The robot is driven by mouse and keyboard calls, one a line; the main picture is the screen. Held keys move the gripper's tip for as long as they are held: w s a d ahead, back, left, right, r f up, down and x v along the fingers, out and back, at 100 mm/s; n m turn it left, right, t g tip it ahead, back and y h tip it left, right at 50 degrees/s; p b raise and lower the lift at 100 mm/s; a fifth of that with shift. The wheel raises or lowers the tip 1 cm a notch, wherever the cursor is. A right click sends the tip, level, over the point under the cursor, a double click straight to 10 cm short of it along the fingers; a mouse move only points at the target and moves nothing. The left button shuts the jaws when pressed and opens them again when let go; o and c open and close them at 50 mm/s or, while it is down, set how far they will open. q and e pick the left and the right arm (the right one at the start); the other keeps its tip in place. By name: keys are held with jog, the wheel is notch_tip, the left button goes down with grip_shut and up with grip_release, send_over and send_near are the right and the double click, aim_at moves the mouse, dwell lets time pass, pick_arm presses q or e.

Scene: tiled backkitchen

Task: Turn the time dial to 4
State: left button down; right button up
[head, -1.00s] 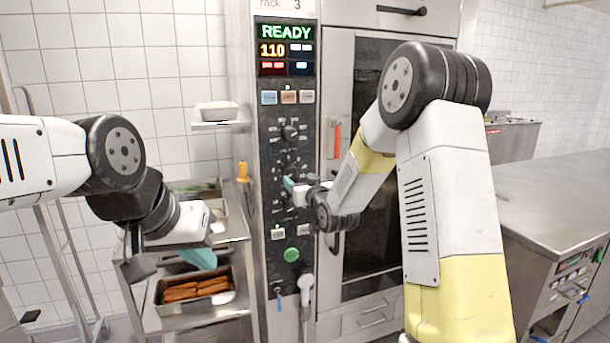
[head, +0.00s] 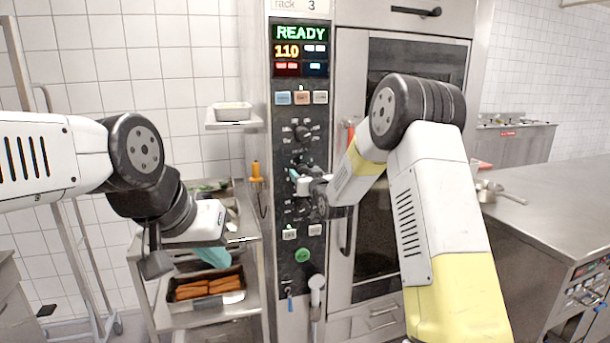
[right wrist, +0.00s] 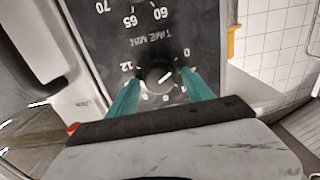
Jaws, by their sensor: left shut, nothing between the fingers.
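The black control panel (head: 309,216) has several round dials. In the right wrist view, upside down, a dark round dial knob (right wrist: 158,75) has 0 and 12 on its scale and "TIME MIN" printed close by. My right gripper (right wrist: 160,80) is open, with one teal finger on each side of this knob; I cannot tell whether they touch it. In the head view my right gripper (head: 296,177) is at the panel and hides part of the dials. The dial's exact setting is not readable. My left gripper (head: 212,257) is shut and empty, left of the panel.
A metal rack cart (head: 254,285) with a tray of orange-brown food (head: 208,288) stands below my left gripper. The oven door handle (head: 345,235) is right of the panel. An orange-handled probe (head: 255,170) hangs left of it. A steel counter (head: 555,210) is at right.

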jog(key=c, duration=1.1)
jog(key=shift+r+m, duration=0.1)
jog(key=shift+m, duration=0.2)
jog(key=shift+c, duration=0.2)
jog(key=m, duration=0.2)
jog(key=shift+d+m, duration=0.15)
jog(key=shift+m, duration=0.25)
jog(key=m, duration=0.4)
jog(key=shift+d+m, duration=0.1)
jog(key=shift+m, duration=0.2)
jog(key=m, duration=0.3)
jog(key=shift+w+m, duration=0.1)
jog(key=shift+m, duration=0.2)
jog(key=m, duration=0.4)
